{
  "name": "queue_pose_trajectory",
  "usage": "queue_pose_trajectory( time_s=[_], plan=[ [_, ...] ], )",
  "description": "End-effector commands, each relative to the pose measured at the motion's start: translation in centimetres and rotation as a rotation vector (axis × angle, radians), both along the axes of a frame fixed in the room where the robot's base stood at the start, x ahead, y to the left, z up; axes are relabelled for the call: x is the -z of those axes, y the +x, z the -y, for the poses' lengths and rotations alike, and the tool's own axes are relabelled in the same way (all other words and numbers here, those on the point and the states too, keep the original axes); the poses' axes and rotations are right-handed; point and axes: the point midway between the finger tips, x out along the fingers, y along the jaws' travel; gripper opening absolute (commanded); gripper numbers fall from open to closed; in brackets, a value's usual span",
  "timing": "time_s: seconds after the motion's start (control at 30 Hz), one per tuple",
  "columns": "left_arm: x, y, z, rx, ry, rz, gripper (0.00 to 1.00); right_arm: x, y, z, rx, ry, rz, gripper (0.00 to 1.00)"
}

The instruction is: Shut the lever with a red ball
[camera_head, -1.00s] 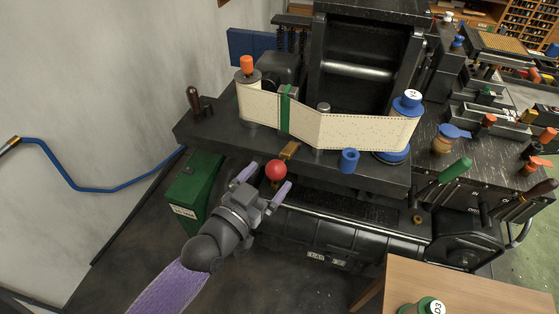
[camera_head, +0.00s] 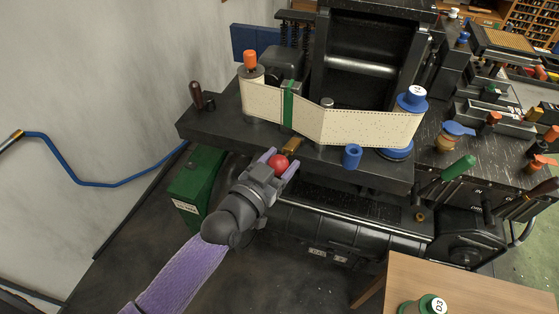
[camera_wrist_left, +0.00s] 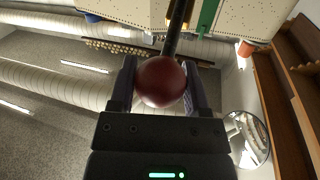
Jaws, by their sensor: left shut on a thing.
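The red ball (camera_head: 278,164) is the end knob of a lever at the front edge of the dark machine, below the punched paper ribbon. In the left wrist view the ball (camera_wrist_left: 161,82) sits between the two fingers, with a dark lever rod (camera_wrist_left: 176,30) running up from it. My left gripper (camera_head: 281,161) is shut on the ball, its fingers on both sides of it. The gripper also shows in the left wrist view (camera_wrist_left: 161,88). My right gripper is not in view.
The paper ribbon (camera_head: 362,129) runs between a spool with an orange knob (camera_head: 250,60) and a blue-capped spool (camera_head: 411,99). A blue cylinder (camera_head: 352,156) stands on the ledge to the right. A green box (camera_head: 197,185) is left of my gripper. A wooden table (camera_head: 480,296) is lower right.

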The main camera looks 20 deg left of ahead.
Motion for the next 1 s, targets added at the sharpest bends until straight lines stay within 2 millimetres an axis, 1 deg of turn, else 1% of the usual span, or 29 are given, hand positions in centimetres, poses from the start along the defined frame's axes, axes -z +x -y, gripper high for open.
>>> queue_pose_trajectory(
  time_s=[0.3,0.37,0.47,0.57,0.77,0.8,0.9,1.0],
  plan=[
    [-0.1,0.0,0.0,0.0,0.001,-0.002,0.0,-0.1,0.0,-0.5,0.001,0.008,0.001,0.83],
    [-0.3,0.1,0.0,-0.001,0.001,-0.007,0.0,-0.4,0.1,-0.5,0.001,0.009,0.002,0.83],
    [-0.9,0.3,0.0,0.0,0.002,-0.029,0.0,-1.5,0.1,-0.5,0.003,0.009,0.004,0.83],
    [-1.9,0.7,0.0,0.0,0.002,-0.07,0.0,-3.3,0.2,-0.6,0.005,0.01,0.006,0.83],
    [-4.6,2.2,0.0,-0.001,0.007,-0.213,0.0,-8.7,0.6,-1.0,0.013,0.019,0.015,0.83],
    [-5.1,2.7,0.1,-0.001,0.009,-0.249,0.0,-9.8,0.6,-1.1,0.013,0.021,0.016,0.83],
    [-6.2,3.9,0.1,-0.001,0.011,-0.343,0.0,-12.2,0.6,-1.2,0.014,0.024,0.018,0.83],
    [-7.0,5.3,0.1,-0.001,0.017,-0.436,0.0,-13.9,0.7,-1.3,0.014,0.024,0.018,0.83]
  ],
)
